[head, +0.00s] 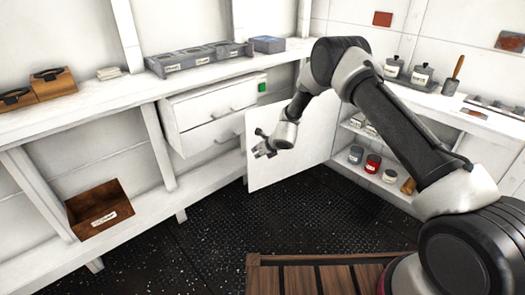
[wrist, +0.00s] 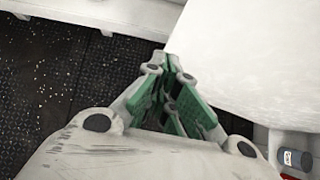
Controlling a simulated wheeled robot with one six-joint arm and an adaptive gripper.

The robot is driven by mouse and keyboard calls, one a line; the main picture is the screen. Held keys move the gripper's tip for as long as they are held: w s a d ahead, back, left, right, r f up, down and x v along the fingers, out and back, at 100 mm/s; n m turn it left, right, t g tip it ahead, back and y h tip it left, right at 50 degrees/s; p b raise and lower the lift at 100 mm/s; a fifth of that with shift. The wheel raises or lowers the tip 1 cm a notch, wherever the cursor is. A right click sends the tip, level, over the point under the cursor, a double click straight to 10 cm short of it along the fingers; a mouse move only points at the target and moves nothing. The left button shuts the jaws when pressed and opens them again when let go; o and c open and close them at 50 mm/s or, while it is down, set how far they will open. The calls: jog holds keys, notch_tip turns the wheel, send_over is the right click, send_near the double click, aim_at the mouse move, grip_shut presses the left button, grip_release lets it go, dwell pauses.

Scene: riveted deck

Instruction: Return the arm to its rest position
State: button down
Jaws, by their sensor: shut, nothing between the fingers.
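My arm reaches from the lower right, up and over to the middle of the head view. The white panel (wrist: 255,60) fills the right of that view. I cannot tell whether the gripper touches it.
A drawer unit (head: 205,115) is under the left counter (head: 120,95). A brown crate (head: 98,207) sits on the low shelf. Cans, including a red can (head: 373,163), stand on the right shelf. Dark floor (head: 270,215) and a slatted wooden platform (head: 320,275) lie below.

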jog(key=s+d+r+n+g+y, duration=0.1)
jog(key=s+d+r+n+g, duration=0.1)
jog(key=s+r+n, duration=0.4)
jog(key=s+d+r+n+g+y, duration=0.15)
jog(key=s+n, duration=0.25)
jog(key=s, duration=0.4)
jog(key=s+d+r+n+g, duration=0.25)
jog(key=s+r+n, duration=0.2)
jog(key=s, duration=0.35)
jog(key=s+d+r+n+t+h, duration=0.1)
jog(key=s+d+r+n+h, duration=0.3)
jog(key=s+d+r, duration=1)
jog(key=s+d+r+n+t+h, duration=0.2)
jog(key=s+d+r+n+h, duration=0.2)
jog(key=s+d+r+n, duration=0.6)
jog(key=s+d+r, duration=0.4)
jog(key=d+r, duration=0.3)
jog(key=d, duration=0.1)
jog(key=shift+d, duration=0.4)
